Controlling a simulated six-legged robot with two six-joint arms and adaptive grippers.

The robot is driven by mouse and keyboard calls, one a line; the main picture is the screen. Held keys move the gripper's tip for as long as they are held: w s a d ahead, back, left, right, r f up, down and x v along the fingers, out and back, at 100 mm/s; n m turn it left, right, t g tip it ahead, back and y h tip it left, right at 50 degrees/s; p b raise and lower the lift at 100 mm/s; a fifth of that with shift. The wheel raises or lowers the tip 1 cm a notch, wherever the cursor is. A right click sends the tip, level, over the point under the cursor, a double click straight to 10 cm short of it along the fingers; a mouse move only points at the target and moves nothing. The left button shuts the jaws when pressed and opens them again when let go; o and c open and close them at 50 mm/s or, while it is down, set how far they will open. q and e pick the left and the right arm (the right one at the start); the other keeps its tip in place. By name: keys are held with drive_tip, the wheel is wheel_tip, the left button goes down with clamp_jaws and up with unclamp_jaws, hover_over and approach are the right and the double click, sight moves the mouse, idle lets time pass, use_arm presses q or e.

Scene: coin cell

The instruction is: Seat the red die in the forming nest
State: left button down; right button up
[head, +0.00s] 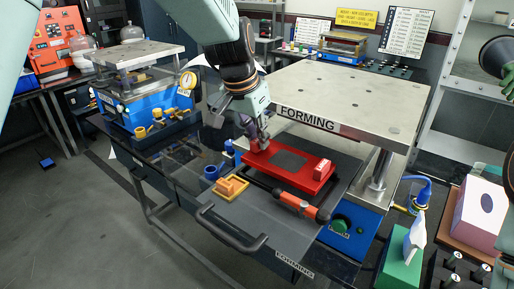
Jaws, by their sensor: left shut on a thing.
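The red die (302,181) is a flat red plate with a dark grey square in its middle and a raised block at each end. It lies over the grey sliding plate (225,222), in front of the forming press (350,95); I cannot tell whether it touches the plate. My left gripper (260,148) comes down from above and is shut on the block at the die's left end. The forming nest is not clearly visible; the press's top plate covers the space behind the die. My right gripper is not in view.
An orange-handled bar (300,207) lies along the die's front edge. A yellow-framed orange block (232,187) and a blue cup (213,171) are to the left. A black handle (230,240) fronts the plate. A metal post (380,170) stands to the right.

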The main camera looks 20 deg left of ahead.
sight(259, 150)
use_arm(q)
drive_tip(key=f, duration=0.3)
drive_tip(key=shift+s+d+f, duration=0.1)
drive_tip(key=shift+d+f, duration=0.05)
drive_tip(key=shift+d, duration=0.05)
drive_tip(key=shift+s, duration=0.4)
drive_tip(key=c, duration=1.7)
unclamp_jaws()
drive_tip(key=shift+a+f, duration=0.15)
drive_tip(key=o, duration=0.4)
drive_tip(key=shift+w+f, duration=0.1)
drive_tip(key=shift+w, duration=0.5)
drive_tip(key=shift+s+r, duration=0.4)
drive_tip(key=shift+r, duration=0.05)
drive_tip(key=v, duration=1.1)
drive_tip(key=shift+s+r, duration=0.2)
drive_tip(key=shift+r, duration=0.05)
